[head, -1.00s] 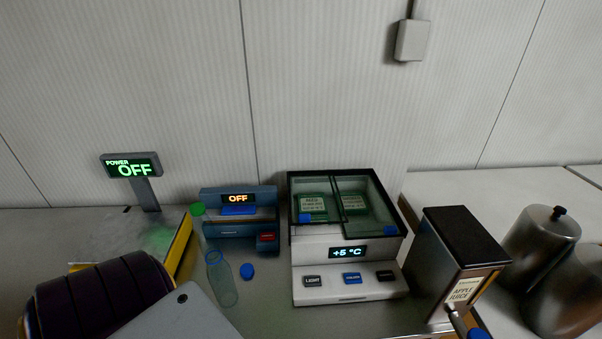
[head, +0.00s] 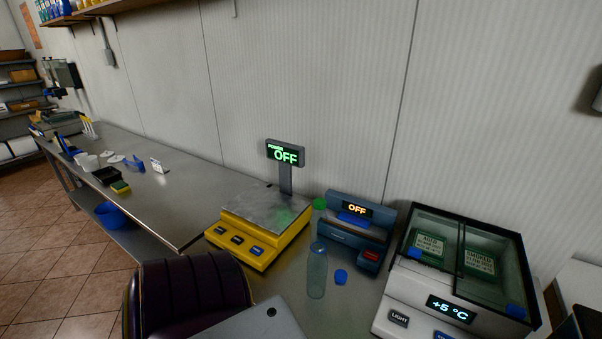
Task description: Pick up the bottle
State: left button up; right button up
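A clear, bluish bottle (head: 317,275) stands upright on the metal counter in the head view, right of the yellow scale and in front of the blue device. A small blue cap (head: 341,277) lies on the counter just right of it. A green-topped item (head: 319,204) shows behind the bottle, and I cannot tell what its lower part is. Neither of my grippers is in the head view.
The yellow scale (head: 257,250) stands left of the bottle, the blue device (head: 346,251) behind it, and a chilled glass-topped case (head: 398,290) to the right. A dark padded seat back (head: 190,295) and a grey flat panel (head: 255,322) occupy the near left.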

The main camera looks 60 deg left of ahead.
aim_at(317, 260)
jog(key=l+u, duration=0.6)
jog(key=u, duration=0.2)
jog(key=k+j, duration=0.05)
